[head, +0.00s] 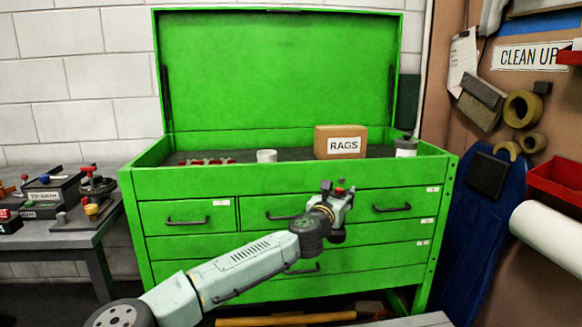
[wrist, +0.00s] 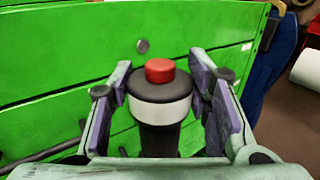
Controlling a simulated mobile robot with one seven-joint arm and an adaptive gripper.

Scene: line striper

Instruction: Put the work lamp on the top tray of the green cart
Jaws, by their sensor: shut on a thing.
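The work lamp (wrist: 160,110) is a dark cylinder with a white band and a red button on its end. My gripper (wrist: 165,95) is shut on it, with a finger on each side. In the head view my gripper (head: 336,200) is in front of the cart's drawers, below the tray rim; little of the lamp shows there. The green cart (head: 180,186) has an upright lid and an open top tray (head: 285,169). The tray floor is partly hidden by its front wall.
In the tray are a RAGS box (head: 340,142), a white cup (head: 266,156), red items (head: 208,161) at left and a canister (head: 406,147) at right. Bare tray shows between cup and box.

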